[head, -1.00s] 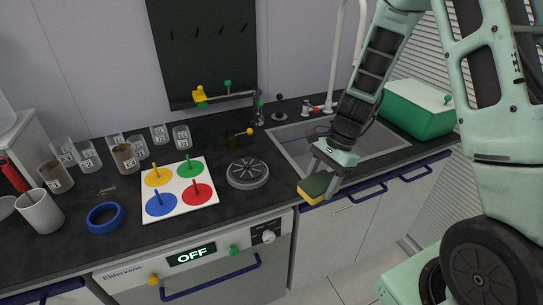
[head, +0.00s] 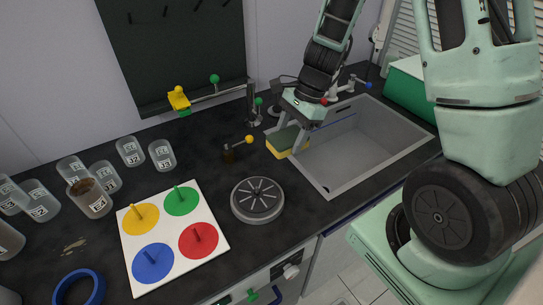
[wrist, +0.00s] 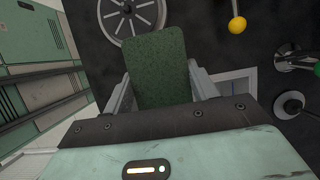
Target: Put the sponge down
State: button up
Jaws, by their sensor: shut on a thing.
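The sponge (head: 287,142) is yellow with a dark green scouring side. In the head view it is at the left edge of the sink, near the back. My gripper (head: 296,123) is shut on it from above. In the wrist view the sponge's green face (wrist: 160,68) fills the space between the two fingers of my gripper (wrist: 160,92). I cannot tell whether the sponge touches the counter or hangs just above it.
The sink (head: 362,150) opens to the right of the sponge. A round grey disc (head: 257,200) and a yellow-knobbed valve (head: 238,148) are to its left. A white board with coloured discs (head: 212,243) and several beakers (head: 90,197) stand further left. A green box (head: 408,92) is behind right.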

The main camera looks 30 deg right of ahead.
aim_at(282, 172)
jog(key=shift+w+f, duration=0.15)
jog(key=shift+w, duration=0.15)
notch_tip(282, 172, down, 10)
jog(key=shift+w+r+b, duration=0.1)
jog(key=shift+r+b, duration=0.05)
jog(key=shift+b, duration=0.2)
jog(key=o, duration=1)
jog(key=shift+c, duration=0.2)
